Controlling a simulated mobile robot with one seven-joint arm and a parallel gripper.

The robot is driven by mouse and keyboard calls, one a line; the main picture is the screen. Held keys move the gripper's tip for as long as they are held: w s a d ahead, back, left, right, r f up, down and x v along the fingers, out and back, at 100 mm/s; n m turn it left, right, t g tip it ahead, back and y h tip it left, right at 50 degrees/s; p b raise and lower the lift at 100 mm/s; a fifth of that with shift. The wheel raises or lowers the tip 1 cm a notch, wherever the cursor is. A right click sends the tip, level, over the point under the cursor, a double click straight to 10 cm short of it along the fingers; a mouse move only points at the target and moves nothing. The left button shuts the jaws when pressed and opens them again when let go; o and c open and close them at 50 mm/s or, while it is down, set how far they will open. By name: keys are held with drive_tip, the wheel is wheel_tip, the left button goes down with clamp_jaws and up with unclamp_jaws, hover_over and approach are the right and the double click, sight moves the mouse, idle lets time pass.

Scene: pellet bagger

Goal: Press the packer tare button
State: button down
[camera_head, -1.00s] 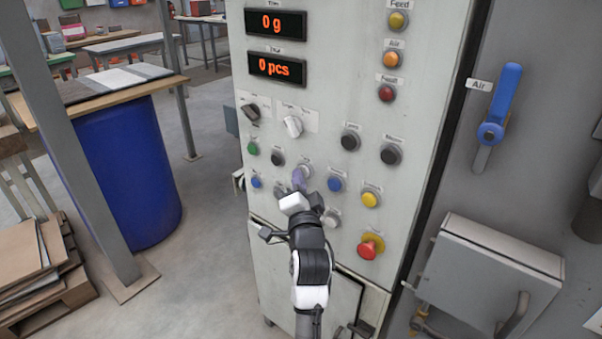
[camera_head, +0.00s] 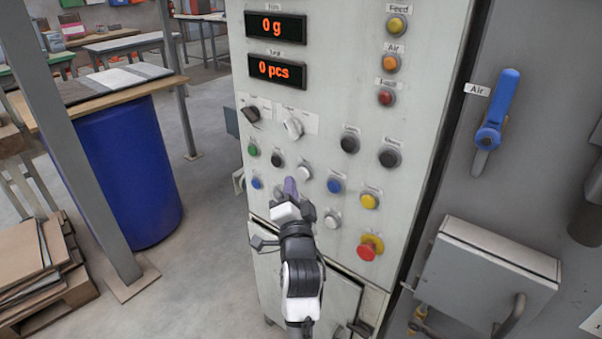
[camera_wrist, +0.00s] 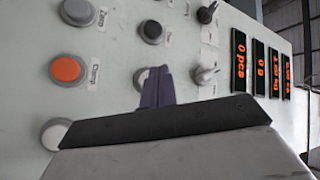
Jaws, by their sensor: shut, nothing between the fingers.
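The bagger's panel (camera_head: 315,110) carries rows of round buttons with small labels. I cannot read which one says tare. My gripper (camera_head: 290,187) is shut and empty, its purple fingers pointing at the panel's lower left button group. A white button (camera_head: 304,171) shows just right of the fingertips, and a blue button (camera_head: 257,182) lies to their left. In the wrist view the fingers (camera_wrist: 157,88) partly cover a pale button (camera_wrist: 140,78). Whether they touch it I cannot tell.
A red mushroom button (camera_head: 369,247) sits lower right of my gripper. Two selector knobs, one white (camera_head: 292,128), are above it. A blue air lever (camera_head: 490,135) is on the grey wall at right. A blue drum (camera_head: 125,170) stands at left, with floor between.

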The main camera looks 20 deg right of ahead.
drive_tip(key=shift+s+a+p, duration=0.35)
drive_tip(key=shift+s+a, duration=0.35)
drive_tip(key=shift+a, duration=0.3)
drive_tip(key=shift+s+a+p, duration=0.35)
drive_tip(key=shift+s+a, duration=0.3)
drive_tip(key=shift+a, duration=0.35)
